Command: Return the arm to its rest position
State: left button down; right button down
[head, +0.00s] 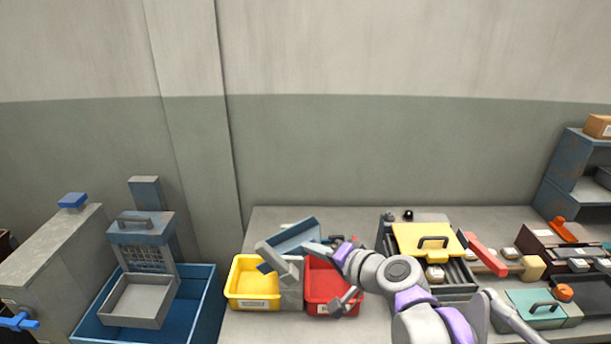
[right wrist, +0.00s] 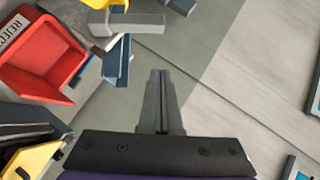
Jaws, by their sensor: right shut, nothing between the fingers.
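My right arm, white with purple bands, reaches in from the lower right of the head view across the bench. Its gripper (head: 312,249) is over the area between the yellow and red bins, near a blue-grey angled piece there. In the right wrist view the two dark fingers of the right gripper (right wrist: 160,76) lie together, shut and empty, over the floor and wall region. My left gripper is not in view.
A yellow bin (head: 250,298) and a red bin (head: 330,310) stand on the bench; the red bin (right wrist: 66,92) also shows in the right wrist view. A yellow-lidded fixture (head: 425,240) and a teal-lidded box (head: 527,315) stand right. A blue tub (head: 203,305) stands left.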

jog(key=s+d+f+n+g+h, duration=0.2)
jog(key=s+d+f+n+h, duration=0.1)
jog(key=s+d+f, duration=0.4)
jog(key=s+d+f+n+g+h, duration=0.2)
jog(key=s+d+f+h, duration=0.3)
jog(key=s+f, duration=0.7)
jog(key=s+d, duration=0.2)
jog(key=s, duration=0.1)
jog(key=shift+s+d+n+g+h, duration=0.15)
jog(key=shift+d+n+g+h, duration=0.15)
jog(key=shift+d+n+g, duration=0.1)
